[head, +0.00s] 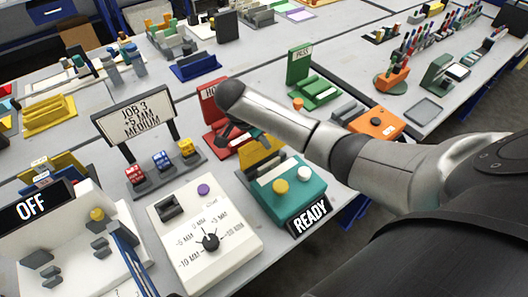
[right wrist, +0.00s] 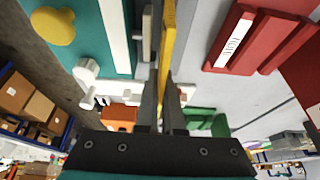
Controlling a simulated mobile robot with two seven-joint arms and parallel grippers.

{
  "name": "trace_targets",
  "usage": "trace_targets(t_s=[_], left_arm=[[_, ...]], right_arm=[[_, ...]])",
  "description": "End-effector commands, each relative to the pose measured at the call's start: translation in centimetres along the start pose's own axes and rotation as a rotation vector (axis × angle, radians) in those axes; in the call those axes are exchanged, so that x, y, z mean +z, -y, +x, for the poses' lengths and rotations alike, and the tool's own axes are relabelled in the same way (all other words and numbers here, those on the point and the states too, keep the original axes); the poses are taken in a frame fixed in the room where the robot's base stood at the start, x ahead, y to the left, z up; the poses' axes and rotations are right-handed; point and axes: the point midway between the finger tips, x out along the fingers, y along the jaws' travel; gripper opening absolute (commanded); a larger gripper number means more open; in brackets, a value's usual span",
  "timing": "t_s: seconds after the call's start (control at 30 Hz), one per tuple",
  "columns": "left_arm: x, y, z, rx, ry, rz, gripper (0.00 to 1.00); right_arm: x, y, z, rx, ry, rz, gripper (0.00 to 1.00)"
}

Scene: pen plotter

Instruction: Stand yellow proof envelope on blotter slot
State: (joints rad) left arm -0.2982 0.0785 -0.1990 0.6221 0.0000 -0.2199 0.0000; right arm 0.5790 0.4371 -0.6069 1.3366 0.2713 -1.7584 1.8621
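The yellow proof envelope (head: 258,158) shows in the head view as a yellow panel behind the teal READY box (head: 300,190), below my right gripper (head: 243,138). In the right wrist view the yellow envelope (right wrist: 168,45) is seen edge-on, upright and thin, between the two close-set fingers of my right gripper (right wrist: 162,100). The fingers look closed on it. A grey upright piece (right wrist: 147,35) stands beside it. I cannot tell which piece is the blotter slot, and the envelope's lower edge is hidden. My left gripper is not in view.
A red holder (head: 213,120) with a sign stands behind the gripper; its red ribs (right wrist: 262,40) are close in the wrist view. A white dial box (head: 205,238) is in front.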

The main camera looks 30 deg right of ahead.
Motion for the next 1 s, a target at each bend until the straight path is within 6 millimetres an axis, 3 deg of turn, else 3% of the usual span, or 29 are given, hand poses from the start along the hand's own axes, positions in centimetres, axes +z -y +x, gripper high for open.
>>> trace_targets(t_s=[0.3, 0.97, 1.0], left_arm=[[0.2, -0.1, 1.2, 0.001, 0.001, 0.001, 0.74], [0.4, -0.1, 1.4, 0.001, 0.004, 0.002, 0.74], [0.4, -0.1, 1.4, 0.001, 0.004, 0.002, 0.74]], right_arm=[[1.6, 0.0, 3.8, 0.001, 0.0, -0.001, 0.0], [2.1, -0.2, 5.0, 0.003, 0.001, -0.003, 0.0], [2.1, -0.2, 5.0, 0.003, 0.001, -0.004, 0.09]])
